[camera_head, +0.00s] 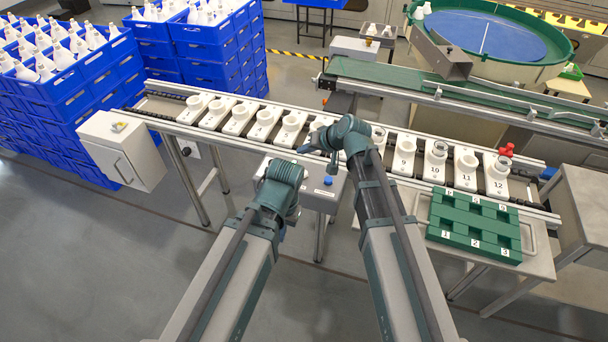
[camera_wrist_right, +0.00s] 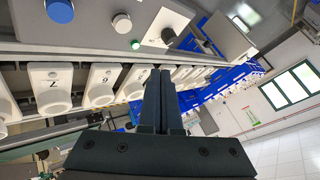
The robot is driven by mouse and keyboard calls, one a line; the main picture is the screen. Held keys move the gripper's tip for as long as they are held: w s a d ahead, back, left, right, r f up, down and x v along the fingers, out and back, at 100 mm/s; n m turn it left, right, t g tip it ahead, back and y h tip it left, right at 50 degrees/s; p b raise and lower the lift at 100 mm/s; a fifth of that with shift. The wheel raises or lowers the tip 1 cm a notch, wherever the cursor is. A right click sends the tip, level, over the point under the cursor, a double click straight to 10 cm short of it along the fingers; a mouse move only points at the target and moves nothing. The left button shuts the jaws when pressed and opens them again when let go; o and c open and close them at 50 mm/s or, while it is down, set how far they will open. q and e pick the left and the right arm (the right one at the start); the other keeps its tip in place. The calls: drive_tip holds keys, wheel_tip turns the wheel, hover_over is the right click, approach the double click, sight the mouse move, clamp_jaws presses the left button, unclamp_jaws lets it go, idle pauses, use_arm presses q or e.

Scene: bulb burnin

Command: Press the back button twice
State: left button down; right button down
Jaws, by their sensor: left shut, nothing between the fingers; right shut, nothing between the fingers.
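A grey control box (camera_head: 322,197) stands at the front of the conveyor, partly hidden by my arms; a blue button (camera_head: 328,180) shows on it. No label tells which is the back one. My right gripper (camera_head: 306,147) is shut and empty above the conveyor edge; its fingers (camera_wrist_right: 158,75) are apart from the buttons. My left gripper (camera_head: 292,214) is shut and empty beside the box, low and partly hidden.
A conveyor with numbered white holders (camera_head: 403,163) runs behind the box. A green tray (camera_head: 473,240) with numbered slots lies on a side table at the right. Blue crates (camera_head: 70,100) are stacked at the left. The floor in front is clear.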

sight(306, 175)
drive_tip(key=shift+w+d+r, duration=0.25)
drive_tip(key=shift+w+r, duration=0.05)
drive_tip(key=shift+w, duration=0.25)
drive_tip(key=shift+f, duration=0.15)
wheel_tip(306, 175, down, 9)
drive_tip(key=b, duration=0.9)
idle(1.5)
drive_tip(key=shift+f+b, duration=0.25)
drive_tip(key=shift+b, duration=0.1)
